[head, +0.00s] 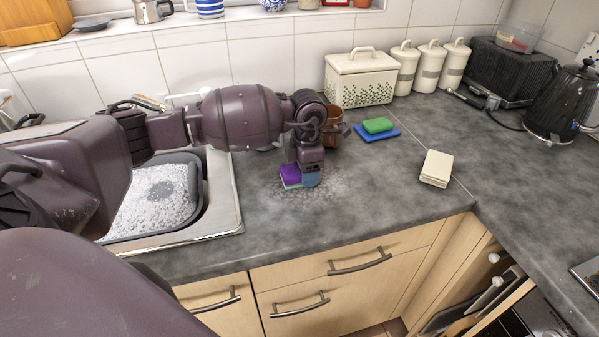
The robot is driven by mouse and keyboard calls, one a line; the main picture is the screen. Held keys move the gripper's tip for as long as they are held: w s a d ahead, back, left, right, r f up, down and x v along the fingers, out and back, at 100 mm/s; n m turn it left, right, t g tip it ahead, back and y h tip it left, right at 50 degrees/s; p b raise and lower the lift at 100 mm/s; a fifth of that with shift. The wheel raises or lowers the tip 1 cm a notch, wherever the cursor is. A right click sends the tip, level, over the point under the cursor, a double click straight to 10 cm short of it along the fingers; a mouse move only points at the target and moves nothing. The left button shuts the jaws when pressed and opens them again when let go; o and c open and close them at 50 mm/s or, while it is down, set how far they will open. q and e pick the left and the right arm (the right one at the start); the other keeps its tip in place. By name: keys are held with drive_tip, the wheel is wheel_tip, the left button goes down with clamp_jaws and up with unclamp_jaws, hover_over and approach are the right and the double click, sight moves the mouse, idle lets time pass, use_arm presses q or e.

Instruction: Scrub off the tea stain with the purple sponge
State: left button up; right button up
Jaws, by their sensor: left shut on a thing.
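The purple sponge (290,175) is on the grey worktop just right of the sink. My left gripper (306,178) points down and is shut on it; the fingers hide part of the sponge. A pale, speckled, foamy-looking patch (325,190) spreads on the worktop around and to the right of the sponge. I cannot make out the tea stain's own colour or edges. My right gripper is not in view.
A sink (232,205) with a soapy basin is at the left. Behind my gripper stands a brown pot (334,132). A green sponge (378,125) lies on a blue one (377,134). Beige cloths (436,168) lie right. A bread bin (360,80), canisters and kettle (562,103) line the back.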

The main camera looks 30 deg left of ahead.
sight(334, 173)
use_arm(q)
drive_tip(key=shift+w+d, duration=0.15)
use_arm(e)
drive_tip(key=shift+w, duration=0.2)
use_arm(q)
drive_tip(key=shift+w+d, duration=0.15)
drive_tip(key=shift+w+d+b, duration=0.6)
drive_tip(key=shift+w+d, duration=0.2)
drive_tip(key=shift+w, duration=0.1)
drive_tip(key=shift+w+d, duration=0.2)
drive_tip(key=shift+w, duration=0.05)
drive_tip(key=shift+w+d+b, duration=0.3)
drive_tip(key=shift+w, duration=0.05)
drive_tip(key=shift+w+d+f+b, duration=0.2)
drive_tip(key=shift+w+d+b, duration=0.15)
drive_tip(key=shift+w+d, duration=0.4)
drive_tip(key=shift+w, duration=0.1)
drive_tip(key=shift+r, duration=0.1)
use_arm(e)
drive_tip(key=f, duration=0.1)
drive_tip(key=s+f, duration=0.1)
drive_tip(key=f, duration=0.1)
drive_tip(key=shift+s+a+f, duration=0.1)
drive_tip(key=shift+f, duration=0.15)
